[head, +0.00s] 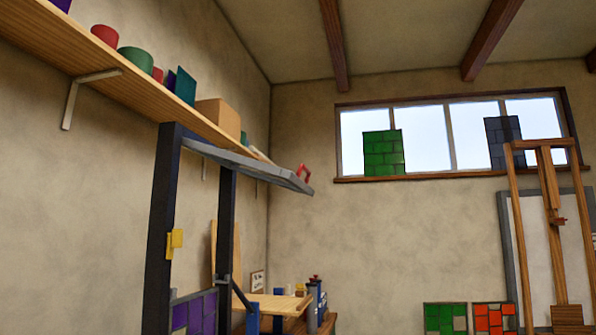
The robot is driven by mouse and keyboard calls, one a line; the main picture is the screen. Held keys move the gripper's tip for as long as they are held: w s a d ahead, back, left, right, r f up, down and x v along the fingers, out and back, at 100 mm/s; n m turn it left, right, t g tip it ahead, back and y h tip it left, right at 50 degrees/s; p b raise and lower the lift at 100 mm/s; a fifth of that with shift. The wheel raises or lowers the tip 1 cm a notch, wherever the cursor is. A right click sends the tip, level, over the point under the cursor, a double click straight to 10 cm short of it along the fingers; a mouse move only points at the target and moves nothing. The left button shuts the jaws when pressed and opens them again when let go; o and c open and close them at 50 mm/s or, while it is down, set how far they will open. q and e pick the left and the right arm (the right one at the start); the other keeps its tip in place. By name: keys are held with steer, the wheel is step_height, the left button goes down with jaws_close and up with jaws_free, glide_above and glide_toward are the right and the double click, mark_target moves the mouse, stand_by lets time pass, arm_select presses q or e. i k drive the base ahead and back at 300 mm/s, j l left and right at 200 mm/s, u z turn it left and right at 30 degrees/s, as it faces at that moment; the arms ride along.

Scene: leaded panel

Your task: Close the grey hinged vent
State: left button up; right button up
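The grey hinged vent (248,164) is a flat grey flap at the top of a dark upright frame (160,225). It stands open, sticking out to the right from the frame and sloping slightly down toward its free end. A red handle (304,172) sits at that free end. A yellow piece (175,240) is fixed on the near post. A purple leaded panel (193,314) shows low between the posts. Neither of my grippers is in view.
A wooden shelf (130,88) with pots and boxes runs along the left wall, close above the vent. A workbench (275,305) with small items stands below. A wooden easel (553,230) stands at the right. Open air lies right of the vent.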

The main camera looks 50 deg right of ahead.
mark_target(263, 171)
steer(key=l+z, duration=0.5)
steer(key=i+l+z, duration=0.1)
steer(key=l+z, duration=0.15)
steer(key=z, duration=0.25)
